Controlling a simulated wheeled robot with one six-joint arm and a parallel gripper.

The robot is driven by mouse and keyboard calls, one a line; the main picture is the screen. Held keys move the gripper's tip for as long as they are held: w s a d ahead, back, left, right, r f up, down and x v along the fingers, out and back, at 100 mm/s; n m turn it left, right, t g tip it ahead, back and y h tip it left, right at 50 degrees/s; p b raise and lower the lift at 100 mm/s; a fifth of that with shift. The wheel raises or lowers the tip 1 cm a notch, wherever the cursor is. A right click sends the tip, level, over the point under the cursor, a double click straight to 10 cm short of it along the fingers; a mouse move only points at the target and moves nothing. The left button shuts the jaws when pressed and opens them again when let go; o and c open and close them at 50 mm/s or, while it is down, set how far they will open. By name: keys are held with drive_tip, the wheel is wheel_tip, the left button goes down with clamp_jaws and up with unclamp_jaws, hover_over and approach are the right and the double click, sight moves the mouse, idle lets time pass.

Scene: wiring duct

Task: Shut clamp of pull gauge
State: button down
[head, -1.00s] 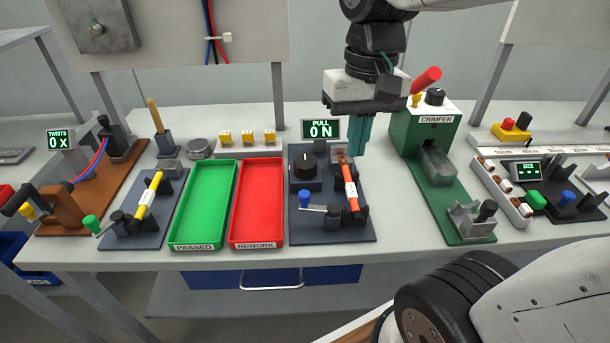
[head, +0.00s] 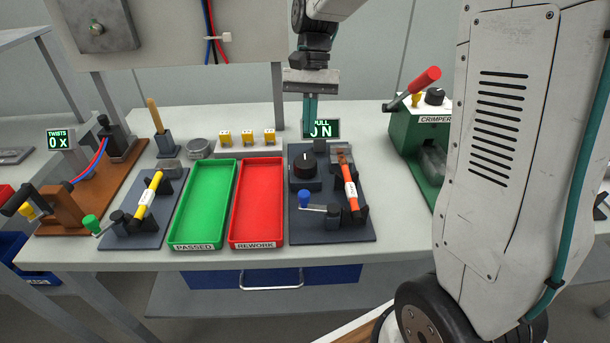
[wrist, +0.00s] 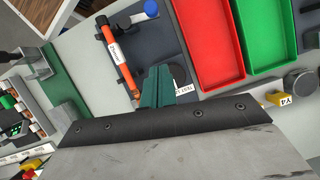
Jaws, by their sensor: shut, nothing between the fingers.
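The pull gauge (head: 361,228) is a dark plate with a black dial (head: 305,166), a blue-knobbed crank (head: 305,197) and an orange labelled cylinder (head: 350,187). A grey and brown clamp-like block (head: 341,154) sits at the cylinder's far end; its open or shut state is too small to tell. The display (head: 331,131) reads 0 N and is partly covered by my gripper (head: 309,130). My gripper is shut and empty, pointing down toward the back of the gauge, apart from the cylinder. In the wrist view, its teal fingers (wrist: 157,86) hide part of the gauge near the dial.
Green (head: 205,200) and red (head: 258,200) trays stand left of the gauge. A second dark fixture with a yellow cylinder (head: 148,196) stands further left. The green crimper (head: 405,135) is to the right, partly hidden by my arm. Yellow blocks (head: 247,137) stand behind the trays.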

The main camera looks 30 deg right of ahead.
drive_tip(key=shift+f, duration=0.1)
drive_tip(key=s+a+f, duration=0.4)
drive_tip(key=s+f, duration=0.2)
drive_tip(key=f, duration=0.3)
drive_tip(key=shift+s, duration=0.3)
drive_tip(key=shift+a, duration=0.15)
